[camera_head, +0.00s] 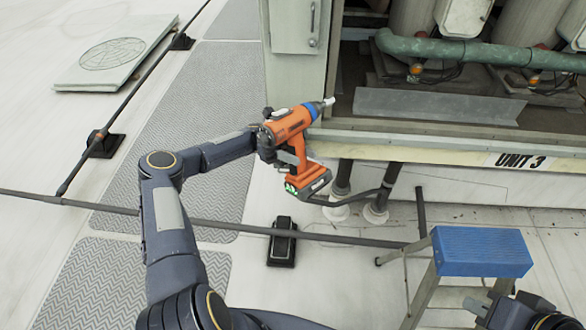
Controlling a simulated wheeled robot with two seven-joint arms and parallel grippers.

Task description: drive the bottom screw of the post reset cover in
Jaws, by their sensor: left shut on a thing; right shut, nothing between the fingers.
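My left gripper (270,148) is shut on an orange and black power screwdriver (290,124). It holds the tool by the handle, with the green-lit battery (304,181) at the bottom. The blue collar and pale tip (327,101) point up and right, in front of the cabinet's left post (331,60) in the picture. I cannot make out the post reset cover or its bottom screw. My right gripper (481,307) is at the bottom right beside the blue-topped step, shut and empty, partly cut by the frame edge.
The open cooler cabinet has a sill (420,142) marked UNIT 3, with a green pipe (470,50) inside. Dark pipes (378,200) come out below it. A blue-topped step (480,251) stands at lower right. A dark rail (190,221) crosses the roof. Grey walkway mats lie left.

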